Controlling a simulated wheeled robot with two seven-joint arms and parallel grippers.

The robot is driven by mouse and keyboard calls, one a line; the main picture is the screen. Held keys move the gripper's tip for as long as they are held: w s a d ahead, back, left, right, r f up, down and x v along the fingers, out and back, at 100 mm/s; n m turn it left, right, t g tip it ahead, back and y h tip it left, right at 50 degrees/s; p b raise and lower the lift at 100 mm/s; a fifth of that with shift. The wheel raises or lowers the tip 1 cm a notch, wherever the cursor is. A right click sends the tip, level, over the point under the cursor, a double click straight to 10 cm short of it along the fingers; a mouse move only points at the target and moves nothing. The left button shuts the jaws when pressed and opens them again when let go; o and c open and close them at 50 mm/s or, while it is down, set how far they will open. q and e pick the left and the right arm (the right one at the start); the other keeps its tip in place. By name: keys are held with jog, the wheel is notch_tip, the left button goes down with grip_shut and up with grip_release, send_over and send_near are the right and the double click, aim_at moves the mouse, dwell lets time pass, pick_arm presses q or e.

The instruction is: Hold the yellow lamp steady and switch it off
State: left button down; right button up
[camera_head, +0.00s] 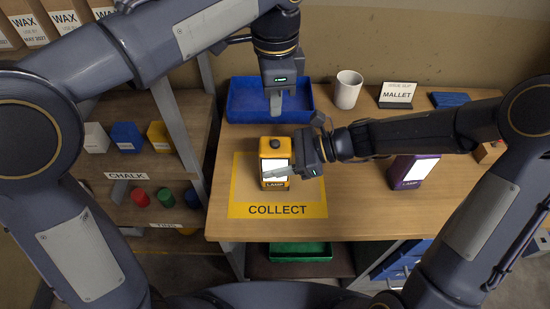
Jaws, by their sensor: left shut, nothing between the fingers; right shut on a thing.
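The yellow lamp (273,147) stands upright on the yellow COLLECT mat (310,194) on the wooden table. It has a dark round knob (275,143) on top and a bright white front panel. My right gripper (283,172) comes in from the right and is shut on the yellow lamp, its fingers crossing the front. My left gripper (275,103) is shut and empty, pointing down above and behind the lamp, in front of the blue tray. A purple lamp (413,171), also with a bright panel, stands to the right, partly under my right arm.
A blue tray (240,108) lies at the back of the table. A white mug (348,90), a MALLET sign (397,95) and a blue item (451,100) stand to its right. Shelves with coloured blocks are at left. A green tray (300,251) sits below the table.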

aim_at(270, 148)
pick_arm(q)
jog(key=shift+s+a+f+m+t+h, duration=0.15)
jog(key=shift+f+m+t+h, duration=0.4)
jog(key=shift+f+t+h, duration=0.55)
jog(key=shift+s+a+f+m+t+h, duration=0.15)
jog(key=shift+f+m+t+h, duration=0.5)
jog(key=shift+f+h, duration=0.8)
jog(key=shift+a+f+m+t+h, duration=0.2)
jog(key=shift+f+m+t+h, duration=0.3)
jog(key=shift+f+t+h, duration=0.6)
jog(key=shift+f, duration=0.35)
